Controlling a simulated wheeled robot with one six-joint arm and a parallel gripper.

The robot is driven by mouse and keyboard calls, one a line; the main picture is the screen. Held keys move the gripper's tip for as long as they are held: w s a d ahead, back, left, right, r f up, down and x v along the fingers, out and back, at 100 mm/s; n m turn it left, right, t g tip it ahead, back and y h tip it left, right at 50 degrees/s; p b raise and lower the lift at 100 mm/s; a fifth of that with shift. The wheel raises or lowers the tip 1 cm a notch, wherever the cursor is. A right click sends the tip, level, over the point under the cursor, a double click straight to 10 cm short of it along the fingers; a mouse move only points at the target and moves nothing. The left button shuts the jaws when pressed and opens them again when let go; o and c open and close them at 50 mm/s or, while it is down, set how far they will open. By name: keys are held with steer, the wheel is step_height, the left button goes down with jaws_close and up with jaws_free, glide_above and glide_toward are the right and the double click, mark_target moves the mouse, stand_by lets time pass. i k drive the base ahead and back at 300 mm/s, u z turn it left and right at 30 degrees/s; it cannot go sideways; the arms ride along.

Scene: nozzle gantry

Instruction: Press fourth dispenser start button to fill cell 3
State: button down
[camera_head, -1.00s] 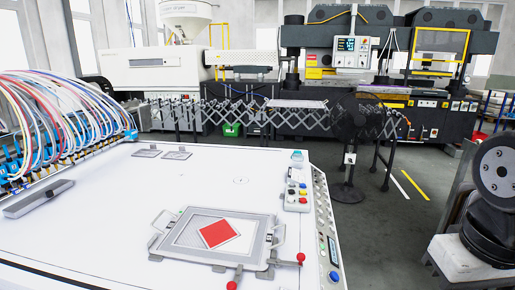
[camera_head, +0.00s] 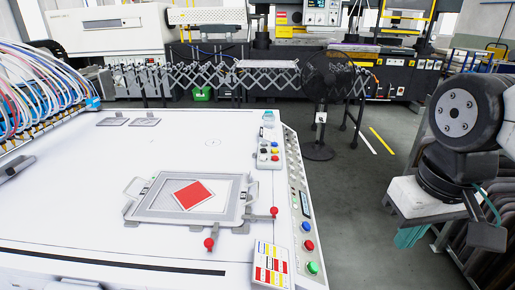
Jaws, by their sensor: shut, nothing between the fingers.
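The machine's right edge panel (camera_head: 293,178) carries a row of small controls, then a blue button (camera_head: 305,226), a red button (camera_head: 308,245) and a green button (camera_head: 312,267) near its front end. A small box of coloured buttons (camera_head: 269,155) sits on the white top. I cannot tell which is the fourth dispenser's start button; labels are too small to read. Dispenser nozzles and coloured tubes (camera_head: 40,90) stand at the left. A grey frame (camera_head: 231,213) holds a red square (camera_head: 193,195); no numbered cell is readable.
A card with coloured blocks (camera_head: 271,263) is at the table's front right. Two red-knobbed levers stick out by the frame. A folding conveyor (camera_head: 215,77) and a black fan-like stand (camera_head: 319,150) are behind. Clear floor (camera_head: 345,185) lies right of the table.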

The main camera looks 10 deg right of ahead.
mark_target(313, 268)
steer(key=u, duration=0.95)
steer(key=k, duration=0.9)
steer(key=z, duration=1.7)
